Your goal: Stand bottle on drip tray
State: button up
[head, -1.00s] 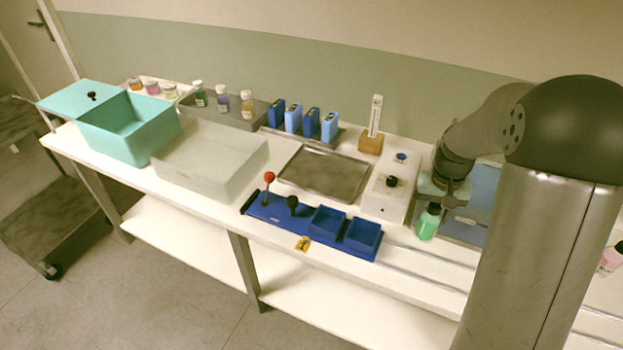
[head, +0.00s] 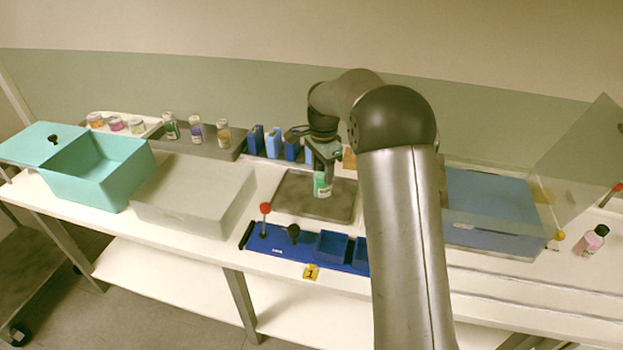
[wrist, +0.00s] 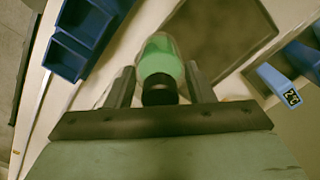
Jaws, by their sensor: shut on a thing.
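My gripper (head: 323,170) is shut on a green bottle (head: 322,187) with a black cap, and the bottle hangs upright below it. In the wrist view the bottle (wrist: 160,58) is between the two fingers (wrist: 158,85), cap end toward the camera. A shallow grey metal tray (head: 290,203), which looks like the drip tray, lies flat on the bench; in the head view the bottle overlaps it. In the wrist view the tray (wrist: 225,35) is up and right of the bottle. I cannot tell the gap between bottle and tray.
A blue fixture (head: 285,243) with a red-knobbed lever stands in front of the tray. A translucent bin (head: 195,195) is left, a teal box (head: 98,172) farther left. Blue packs (head: 273,142) stand behind. A pink bottle (head: 592,240) is far right.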

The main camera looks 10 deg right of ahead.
jog(key=shift+w+a+f+p, duration=0.2)
jog(key=shift+w+f+p, duration=0.35)
jog(key=shift+w+f, duration=0.9)
jog(key=shift+w+a+f+p, duration=0.2)
jog(key=shift+w+f+p, duration=0.3)
jog(key=shift+w+f, duration=0.95)
jog(key=shift+w+a+f+p, duration=0.2)
jog(key=shift+w+f+p, duration=0.5)
jog(key=shift+f, duration=1.4)
jog(key=shift+w, duration=0.1)
jog(key=shift+f+b, duration=0.2)
jog(key=shift+b, duration=0.1)
jog(key=o, duration=1.2)
jog(key=shift+r, duration=0.1)
